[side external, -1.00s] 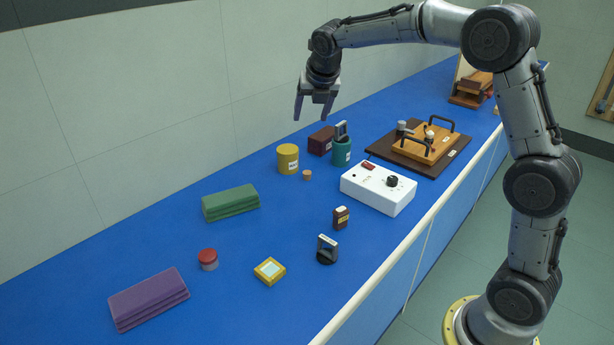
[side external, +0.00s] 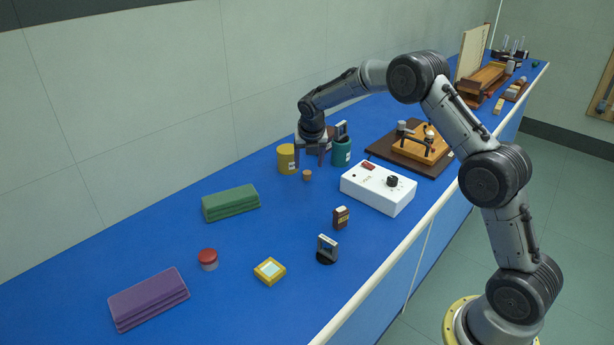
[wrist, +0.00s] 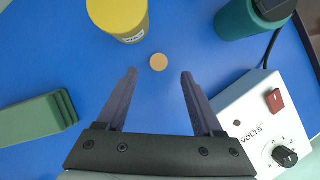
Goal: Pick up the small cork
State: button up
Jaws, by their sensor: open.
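The small cork (side external: 307,175) stands on the blue bench beside the yellow canister. In the wrist view the cork (wrist: 158,62) is a round tan disc seen from above, just beyond the fingertips and roughly centred between them. My gripper (side external: 311,162) is open and above the bench, over the cork's area. In the wrist view my gripper (wrist: 159,74) has its two fingers spread wide with nothing between them. The cork is not touched.
A yellow canister (side external: 287,160) is close to the cork's left. A teal canister (side external: 342,153) is to its right. Bare blue bench lies in front of the cork.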

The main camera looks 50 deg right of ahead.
aim_at(307, 173)
jog(key=x, duration=0.5)
jog(key=shift+w+f, duration=0.1)
jog(key=shift+w, duration=0.05)
grip_shut()
dwell(0.4)
